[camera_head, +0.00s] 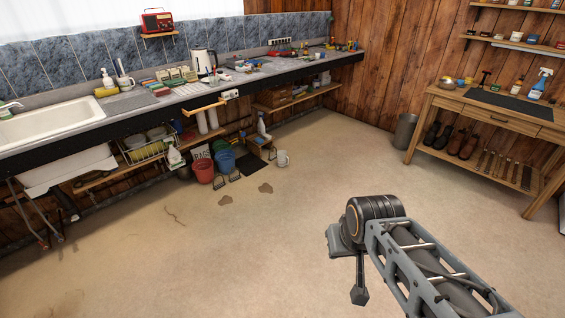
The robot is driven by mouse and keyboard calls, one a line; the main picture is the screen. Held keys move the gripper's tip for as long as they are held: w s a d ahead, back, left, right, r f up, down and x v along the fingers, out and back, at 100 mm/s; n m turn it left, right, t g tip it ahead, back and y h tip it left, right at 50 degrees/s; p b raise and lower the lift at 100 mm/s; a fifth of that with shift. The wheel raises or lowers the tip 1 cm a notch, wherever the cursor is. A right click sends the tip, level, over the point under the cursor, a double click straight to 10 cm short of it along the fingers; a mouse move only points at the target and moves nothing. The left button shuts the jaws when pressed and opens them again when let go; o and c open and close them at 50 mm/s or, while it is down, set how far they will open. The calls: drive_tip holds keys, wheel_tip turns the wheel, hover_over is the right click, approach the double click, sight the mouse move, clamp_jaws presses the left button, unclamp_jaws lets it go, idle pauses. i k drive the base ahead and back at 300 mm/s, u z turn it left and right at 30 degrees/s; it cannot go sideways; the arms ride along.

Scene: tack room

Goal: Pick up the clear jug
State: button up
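A small pale, see-through-looking jug (282,158) with a handle stands on the floor, in front of the shelf under the long counter. It is small in the picture, so I cannot be sure that it is clear rather than white. My gripper (358,292) hangs at the end of my arm in the lower right, over open floor. It is well apart from the jug, to the right and nearer. Only one finger shows plainly, so its opening is hidden. I see nothing held in it.
The long counter (270,74) runs along the back left, with a sink (52,120). A red bucket (204,170), a blue bucket (225,161) and a dark mat (251,164) lie left of the jug. A wooden workbench (447,102) stands right.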

sight(281, 157)
drive_tip(key=u, duration=0.1)
drive_tip(key=i, duration=4.9)
drive_tip(key=z, duration=0.2)
